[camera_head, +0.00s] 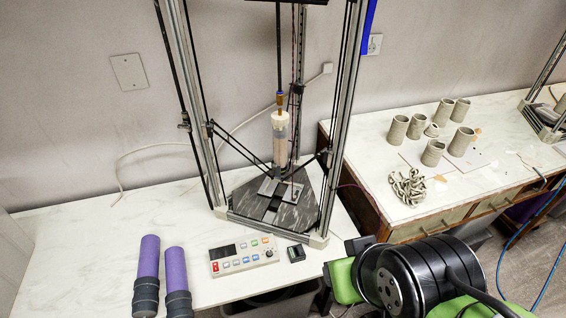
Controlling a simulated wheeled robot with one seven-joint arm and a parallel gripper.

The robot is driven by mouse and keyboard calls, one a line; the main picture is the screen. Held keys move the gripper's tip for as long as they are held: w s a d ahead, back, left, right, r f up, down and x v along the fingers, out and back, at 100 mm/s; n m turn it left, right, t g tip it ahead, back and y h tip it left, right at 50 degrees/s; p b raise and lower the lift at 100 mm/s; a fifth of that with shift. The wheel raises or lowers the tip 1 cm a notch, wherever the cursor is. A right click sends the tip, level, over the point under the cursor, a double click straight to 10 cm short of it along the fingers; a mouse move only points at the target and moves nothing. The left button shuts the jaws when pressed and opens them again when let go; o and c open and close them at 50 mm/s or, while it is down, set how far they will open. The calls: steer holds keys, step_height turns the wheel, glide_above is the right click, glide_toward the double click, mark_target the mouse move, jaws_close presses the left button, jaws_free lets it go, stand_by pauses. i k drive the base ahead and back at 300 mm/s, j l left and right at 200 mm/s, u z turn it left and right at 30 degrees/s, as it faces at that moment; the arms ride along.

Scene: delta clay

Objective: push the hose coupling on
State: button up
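A brass-coloured coupling (280,101) is at the lower end of a black hose (278,45), which comes down inside the delta printer frame. The coupling is directly above the pale, upright clay cylinder (280,140). At this size I cannot tell whether it is seated on the cylinder or only resting at its top. My green and black arm fills the lower right, in front of the table. I cannot make out my gripper's fingers in this view.
The printer's metal posts (193,100) flank the cylinder. A control panel (243,257) and a small dark box (296,253) lie in front. Two purple tubes (149,256) with dark lower ends stand at front left. Clay pots (398,128) stand on the right table.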

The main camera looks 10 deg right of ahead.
mark_target(279, 97)
steer(key=i+j+u, duration=0.2)
steer(key=j+u, duration=0.15)
steer(key=i+j+u, duration=0.35)
steer(key=k+l, duration=0.1)
